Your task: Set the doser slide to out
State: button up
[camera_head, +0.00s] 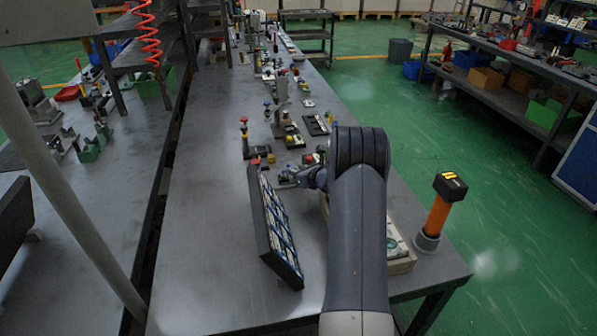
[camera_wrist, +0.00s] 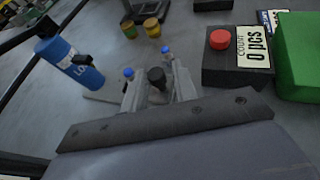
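In the wrist view, my gripper (camera_wrist: 157,80) has its two grey fingers apart, one on each side of a black knob (camera_wrist: 156,77). I cannot tell whether either finger touches the knob. It may belong to the doser slide, but no slide label or position mark is readable. Two blue-topped pins (camera_wrist: 128,73) (camera_wrist: 166,50) stand near the fingers. A blue cylinder with partly visible lettering (camera_wrist: 70,64) lies to the left. In the head view, my gripper (camera_head: 288,178) is low over the bench beside a tilted dark panel, small and partly hidden by my arm.
A black counter box (camera_wrist: 237,66) with a red button and "0 pcs" label stands right of the fingers, beside a green block (camera_wrist: 298,55). The tilted dark panel (camera_head: 262,222) stands close left of my arm. An orange-handled post (camera_head: 438,215) is right. The bench's left side is clear.

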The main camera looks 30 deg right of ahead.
jog(key=shift+s, duration=0.1)
jog(key=b+v, duration=0.2)
jog(key=v, duration=0.8)
jog(key=shift+s, duration=0.3)
jog(key=shift+w+r, duration=0.1)
jog(key=shift+r, duration=0.05)
jog(key=p+x, duration=0.2)
jog(key=x, duration=0.8)
jog(key=shift+w+a, duration=0.1)
jog(key=shift+w, duration=0.15)
jog(key=shift+w+a, duration=0.2)
jog(key=shift+a+p, duration=0.35)
jog(key=shift+p, duration=0.05)
